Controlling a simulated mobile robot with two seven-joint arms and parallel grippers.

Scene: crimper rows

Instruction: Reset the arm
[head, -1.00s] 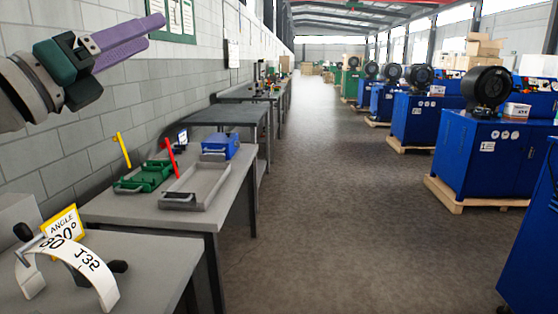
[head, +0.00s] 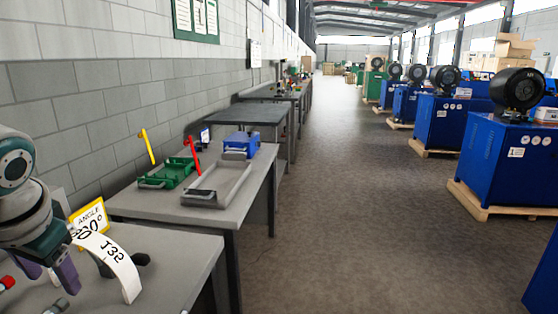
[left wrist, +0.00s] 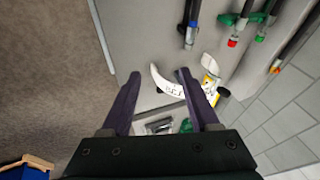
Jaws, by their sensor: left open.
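My left gripper (head: 48,272) is at the lower left of the head view, pointing down over the near bench. Its purple fingers are spread with nothing between them; in the left wrist view it (left wrist: 159,76) is also open and empty. A white curved band marked J32 (head: 118,262) stands on the bench just right of the gripper. In the left wrist view the band (left wrist: 163,83) shows between the fingers, apparently below them. A yellow-framed ANGLE sign (head: 90,216) is behind the band, partly covered. My right gripper is not in view.
A grey bench (head: 190,250) bears the band. Behind it, another bench holds a green tray (head: 168,175), a grey tray (head: 218,188) and a blue box (head: 240,142). Blue machines (head: 505,150) stand on pallets at right. The aisle floor (head: 350,200) is clear.

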